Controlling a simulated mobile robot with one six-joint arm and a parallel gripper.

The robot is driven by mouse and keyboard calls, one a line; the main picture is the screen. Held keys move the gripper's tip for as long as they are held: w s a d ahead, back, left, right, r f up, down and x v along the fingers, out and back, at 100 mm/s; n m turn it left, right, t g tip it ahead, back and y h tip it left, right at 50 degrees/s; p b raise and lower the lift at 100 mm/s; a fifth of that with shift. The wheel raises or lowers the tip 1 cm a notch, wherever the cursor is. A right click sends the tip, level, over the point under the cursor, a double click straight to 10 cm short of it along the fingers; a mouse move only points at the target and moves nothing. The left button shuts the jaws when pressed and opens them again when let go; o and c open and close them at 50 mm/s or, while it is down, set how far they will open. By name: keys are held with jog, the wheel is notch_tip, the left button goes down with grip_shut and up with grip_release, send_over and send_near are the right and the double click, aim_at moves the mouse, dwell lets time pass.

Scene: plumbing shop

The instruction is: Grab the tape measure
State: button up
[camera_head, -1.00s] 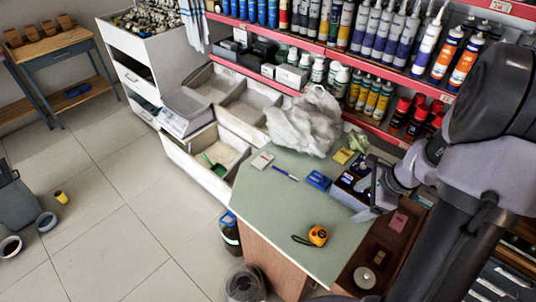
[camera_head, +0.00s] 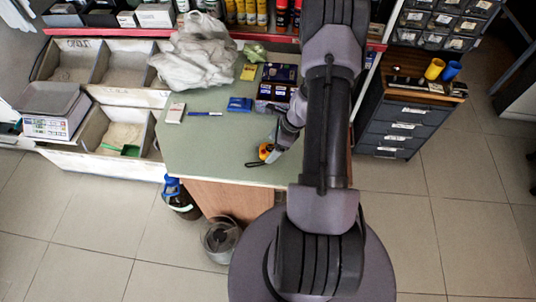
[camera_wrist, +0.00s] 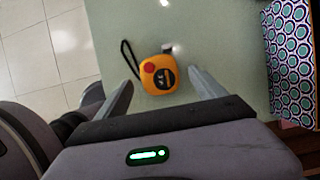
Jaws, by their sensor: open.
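The tape measure (camera_head: 266,151) is orange-yellow with a black wrist strap and lies on the green tabletop (camera_head: 200,162) near its front edge. In the wrist view the tape measure (camera_wrist: 159,75) lies ahead of my gripper (camera_wrist: 160,82), between the lines of its two fingers, with a red button and dark label facing up. My gripper is open and empty, and the fingers do not visibly grip the tape measure. In the head view my gripper (camera_head: 275,138) is beside the tape measure and partly hidden by my arm.
A blue box (camera_head: 240,104), a pen (camera_head: 205,114) and a white plastic bag (camera_head: 197,55) lie on the table. A patterned box (camera_wrist: 291,60) stands at the right in the wrist view. A bin (camera_head: 220,238) stands on the floor below the table's front.

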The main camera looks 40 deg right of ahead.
jog(key=x, duration=0.2)
jog(key=shift+f, duration=0.3)
jog(key=shift+r, duration=0.1)
grip_shut()
